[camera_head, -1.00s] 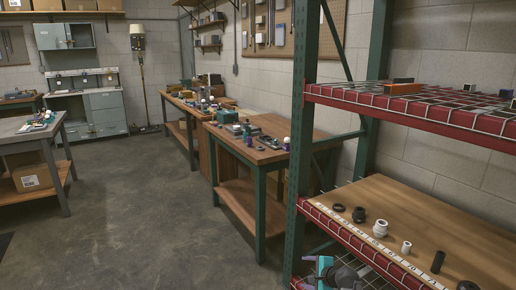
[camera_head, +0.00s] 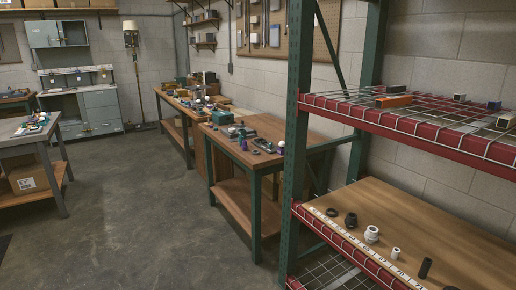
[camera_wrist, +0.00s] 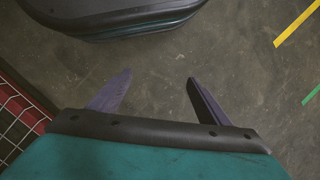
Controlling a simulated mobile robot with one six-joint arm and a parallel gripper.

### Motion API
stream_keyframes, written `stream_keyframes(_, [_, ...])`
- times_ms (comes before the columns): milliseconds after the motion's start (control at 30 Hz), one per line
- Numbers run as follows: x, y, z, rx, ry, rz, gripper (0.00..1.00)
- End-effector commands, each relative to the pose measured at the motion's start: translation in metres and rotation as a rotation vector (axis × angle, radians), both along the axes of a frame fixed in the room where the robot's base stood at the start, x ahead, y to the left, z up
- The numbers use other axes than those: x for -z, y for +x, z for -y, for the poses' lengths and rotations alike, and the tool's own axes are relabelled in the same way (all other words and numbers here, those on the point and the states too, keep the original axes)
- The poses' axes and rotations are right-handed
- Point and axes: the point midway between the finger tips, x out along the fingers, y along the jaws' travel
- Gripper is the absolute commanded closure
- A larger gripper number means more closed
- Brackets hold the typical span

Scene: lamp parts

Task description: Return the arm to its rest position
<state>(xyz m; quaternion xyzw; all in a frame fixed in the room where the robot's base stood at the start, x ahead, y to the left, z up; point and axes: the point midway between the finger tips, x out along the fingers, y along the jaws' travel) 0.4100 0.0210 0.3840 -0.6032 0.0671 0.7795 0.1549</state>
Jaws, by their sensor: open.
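My gripper (camera_wrist: 153,95) shows in the wrist view with its two purple-grey fingers spread apart and nothing between them. It points down toward the bare concrete floor (camera_wrist: 240,65). A rounded dark and teal body, which looks like part of my own base, is at the top of the wrist view. My arm and gripper do not show in the head view now. Lamp parts lie in a row on the shelf's wooden board, among them a white fitting (camera_head: 372,234), a black ring (camera_head: 351,220) and a black cylinder (camera_head: 425,268).
A green and red shelf rack (camera_head: 297,130) stands close on the right; its red wire edge (camera_wrist: 20,115) is at the wrist view's left. Workbenches (camera_head: 262,166) with small parts run along the wall. A grey table (camera_head: 30,136) stands left. The middle floor (camera_head: 130,205) is clear.

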Motion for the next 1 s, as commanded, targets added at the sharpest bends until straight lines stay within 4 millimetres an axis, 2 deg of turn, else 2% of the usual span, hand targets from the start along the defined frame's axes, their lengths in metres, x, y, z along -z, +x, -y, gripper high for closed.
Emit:
stream_keyframes(33, [-0.003,-0.023,0.003,-0.061,-0.012,-0.042,0.29])
stream_keyframes(100, [-0.002,-0.049,0.008,-0.142,-0.025,-0.093,0.29])
stream_keyframes(200, [-0.002,-0.079,0.015,-0.236,-0.038,-0.154,0.29])
stream_keyframes(300, [-0.003,-0.098,0.018,-0.303,-0.045,-0.195,0.29])
stream_keyframes(467, [-0.002,-0.108,0.022,-0.341,-0.049,-0.219,0.29])
stream_keyframes(1000, [-0.002,-0.107,0.022,-0.338,-0.050,-0.218,0.29])
